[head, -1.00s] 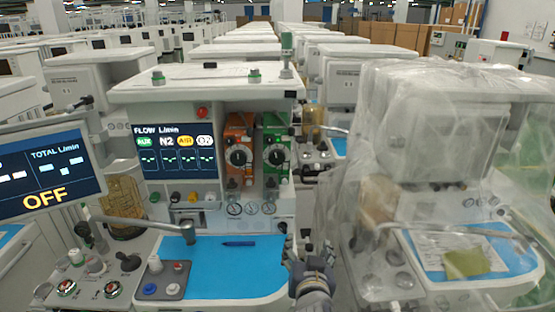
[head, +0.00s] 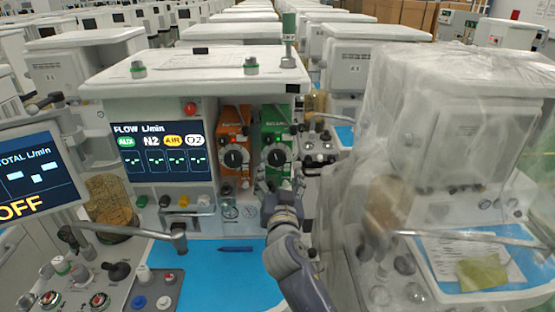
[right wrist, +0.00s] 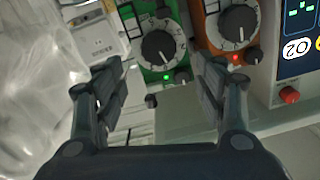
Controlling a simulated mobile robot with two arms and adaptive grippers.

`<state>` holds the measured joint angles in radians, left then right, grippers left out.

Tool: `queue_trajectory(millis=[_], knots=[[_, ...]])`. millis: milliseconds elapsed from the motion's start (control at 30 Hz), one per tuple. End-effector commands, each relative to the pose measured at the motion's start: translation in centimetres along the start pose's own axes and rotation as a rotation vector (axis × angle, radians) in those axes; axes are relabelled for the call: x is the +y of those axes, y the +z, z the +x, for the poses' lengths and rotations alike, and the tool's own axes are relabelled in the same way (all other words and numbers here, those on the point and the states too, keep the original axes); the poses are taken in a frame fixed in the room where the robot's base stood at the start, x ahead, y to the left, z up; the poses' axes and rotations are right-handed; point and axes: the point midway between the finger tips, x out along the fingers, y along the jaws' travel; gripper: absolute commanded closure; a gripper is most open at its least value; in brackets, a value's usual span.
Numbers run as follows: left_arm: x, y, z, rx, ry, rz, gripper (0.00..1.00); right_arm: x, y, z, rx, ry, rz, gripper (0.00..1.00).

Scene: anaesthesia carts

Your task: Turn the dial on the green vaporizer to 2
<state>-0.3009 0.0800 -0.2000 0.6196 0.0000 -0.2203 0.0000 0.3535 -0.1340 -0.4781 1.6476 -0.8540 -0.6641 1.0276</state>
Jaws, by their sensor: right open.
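The green vaporizer (head: 276,140) stands at the right end of the cart's front, next to the orange vaporizer (head: 234,130). Its round black dial (head: 277,156) has a white face ring. In the right wrist view the green vaporizer's dial (right wrist: 163,50) is at the upper middle, with a lit green lamp below it. My right gripper (head: 280,188) is just below the green vaporizer in the head view. In the wrist view its two fingers (right wrist: 160,92) are spread apart with nothing between them, and the dial lies beyond them. My left gripper is not in view.
The flow screen (head: 160,152) is left of the vaporizers. A blue work surface (head: 210,265) with a pen (head: 235,249) lies below. A plastic-draped cart (head: 440,150) stands close on the right. A jointed metal arm (head: 130,231) crosses at left.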

Motion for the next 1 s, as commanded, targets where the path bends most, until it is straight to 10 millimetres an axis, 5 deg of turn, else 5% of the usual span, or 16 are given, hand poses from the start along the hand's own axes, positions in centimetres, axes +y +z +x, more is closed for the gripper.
queue_trajectory(millis=[400, 933, 1000], knots=[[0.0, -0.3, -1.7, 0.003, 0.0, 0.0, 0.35, 0.0, -0.1, 5.9, -0.001, 0.0, -0.001, 0.35], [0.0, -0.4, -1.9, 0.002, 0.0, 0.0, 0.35, 0.0, 0.0, 7.2, -0.001, 0.0, 0.001, 0.35], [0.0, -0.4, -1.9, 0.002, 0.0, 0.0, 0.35, 0.0, 0.0, 7.2, -0.001, 0.0, 0.001, 0.51]])
